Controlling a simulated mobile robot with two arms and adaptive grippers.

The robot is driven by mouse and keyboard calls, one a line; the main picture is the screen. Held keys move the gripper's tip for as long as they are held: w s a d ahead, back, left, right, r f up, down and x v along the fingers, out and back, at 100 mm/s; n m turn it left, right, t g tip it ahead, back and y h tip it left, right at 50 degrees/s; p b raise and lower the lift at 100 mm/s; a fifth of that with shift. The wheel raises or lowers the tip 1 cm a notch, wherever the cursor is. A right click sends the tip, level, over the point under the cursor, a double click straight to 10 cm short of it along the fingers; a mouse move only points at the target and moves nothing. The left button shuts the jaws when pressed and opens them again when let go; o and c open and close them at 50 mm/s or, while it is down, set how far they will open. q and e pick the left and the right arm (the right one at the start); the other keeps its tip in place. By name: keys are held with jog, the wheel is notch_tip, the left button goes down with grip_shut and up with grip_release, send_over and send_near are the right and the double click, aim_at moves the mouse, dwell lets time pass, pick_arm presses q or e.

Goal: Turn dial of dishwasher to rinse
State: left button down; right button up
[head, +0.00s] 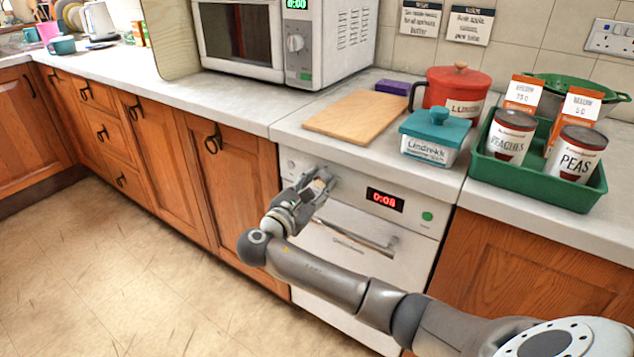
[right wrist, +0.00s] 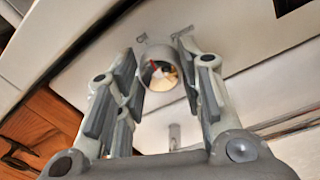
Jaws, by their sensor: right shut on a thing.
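The white dishwasher (head: 322,277) is set under the counter, with a red display (head: 384,199) reading 0:08 and a green button (head: 427,216) on its top panel. My right gripper (head: 317,186) is at the left part of this panel, shut on the dial. The dial (right wrist: 160,74) shows between the two fingers in the right wrist view, with a pale face and a small red mark. I cannot read its setting. In the head view the fingers mostly hide it. My left gripper is not in view.
The dishwasher's bar handle (head: 352,237) runs just below my right gripper. Above are a wooden board (head: 355,115), a teal-lidded box (head: 432,140), a red pot (head: 458,88) and a green tray (head: 540,192) with cans. A microwave (head: 285,40) stands behind. The floor at left is clear.

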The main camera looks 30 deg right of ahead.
jog(key=shift+f+m, duration=0.1)
jog(key=shift+m, duration=1.4)
jog(key=shift+f+m, duration=0.15)
jog(key=shift+m, duration=1.65)
jog(key=shift+m+h+b, duration=0.3)
jog(key=shift+m+b, duration=0.4)
jog(key=shift+m, duration=0.5)
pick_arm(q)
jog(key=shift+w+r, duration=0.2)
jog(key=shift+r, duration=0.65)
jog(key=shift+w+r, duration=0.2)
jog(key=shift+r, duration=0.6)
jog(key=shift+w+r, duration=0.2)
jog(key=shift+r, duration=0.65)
pick_arm(e)
jog(key=shift+m, duration=0.6)
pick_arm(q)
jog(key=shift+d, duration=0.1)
pick_arm(e)
jog(key=o, duration=1)
jog(key=shift+o, duration=0.2)
